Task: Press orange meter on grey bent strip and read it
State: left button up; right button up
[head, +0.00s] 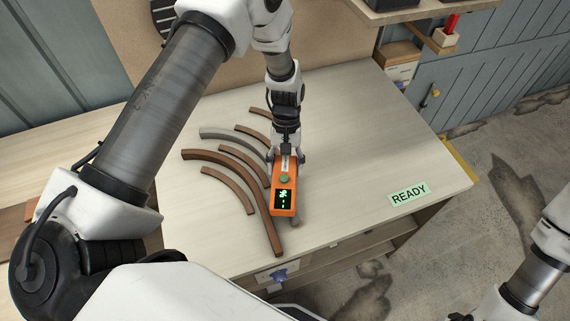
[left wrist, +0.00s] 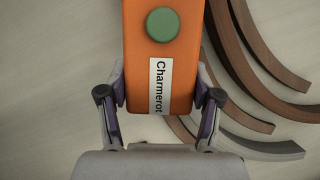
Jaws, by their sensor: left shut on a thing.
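The orange meter (head: 284,208) has a green round button (head: 285,179), a dark screen (head: 283,199) with small green marks I cannot read, and a white label. My left gripper (head: 286,158) is shut on the meter from above. In the left wrist view the meter (left wrist: 180,75) sits between both fingers, its label reading "Charmerot". My right gripper is out of view.
Several brown curved strips (head: 228,190) lie beside the grey one on the pale table (head: 350,130). A green READY label (head: 409,194) lies at the table's right. The table's right part is otherwise clear. A shelf edge (head: 410,12) juts in above.

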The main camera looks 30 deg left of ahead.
pick_arm(q)
jog(key=shift+s+r, duration=0.25)
jog(key=shift+s, duration=0.05)
jog(key=shift+w+f, duration=0.2)
jog(key=shift+w, duration=0.15)
jog(key=shift+s, duration=0.2)
jog(key=shift+w+f, duration=0.1)
jog(key=shift+f, duration=0.15)
jog(key=shift+f, duration=0.25)
dwell(0.8)
notch_tip(320, 180, up, 7)
jog(key=p, duration=0.5)
jog(key=shift+r, duration=0.1)
